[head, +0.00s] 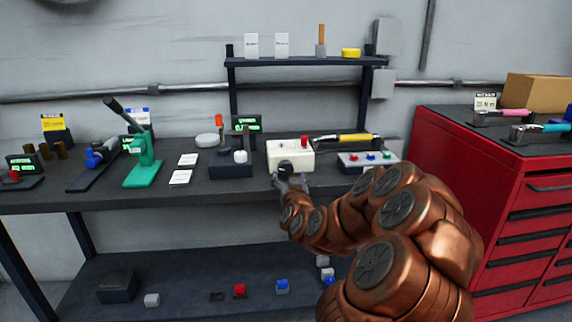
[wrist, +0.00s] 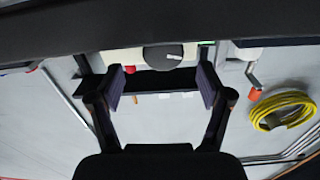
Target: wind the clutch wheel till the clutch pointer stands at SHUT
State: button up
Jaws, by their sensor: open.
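A cream box (head: 290,155) with a red button on top stands near the middle of the bench. A dark round wheel (head: 286,167) is on its front, partly covered by my gripper (head: 291,183). In the wrist view the black wheel (wrist: 160,58) shows at the top, against the cream box (wrist: 122,58), with a short pale mark on its face. My gripper (wrist: 161,85) is open there, with its two fingers apart below the wheel in the picture and nothing between them. I cannot make out a SHUT label or which way the clutch pointer stands.
A dark block with a white knob (head: 240,157) stands left of the box, and a grey panel with coloured buttons (head: 369,161) stands right. A yellow-handled tool (head: 352,138) lies behind. A red tool cabinet (head: 480,180) stands at the right.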

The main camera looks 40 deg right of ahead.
aim_at(286, 170)
jog(key=shift+w+d+r+p, duration=0.2)
jog(key=shift+w+d+p, duration=0.15)
jog(key=shift+p, duration=1.35)
jog(key=shift+p, duration=0.4)
jog(key=w+p, duration=0.1)
jog(key=p, duration=0.3)
jog(key=shift+w+d+f, duration=0.15)
jog(key=shift+w, duration=0.05)
jog(key=shift+x, duration=1.05)
jog(key=shift+c, duration=0.4)
jog(key=c, duration=1.1)
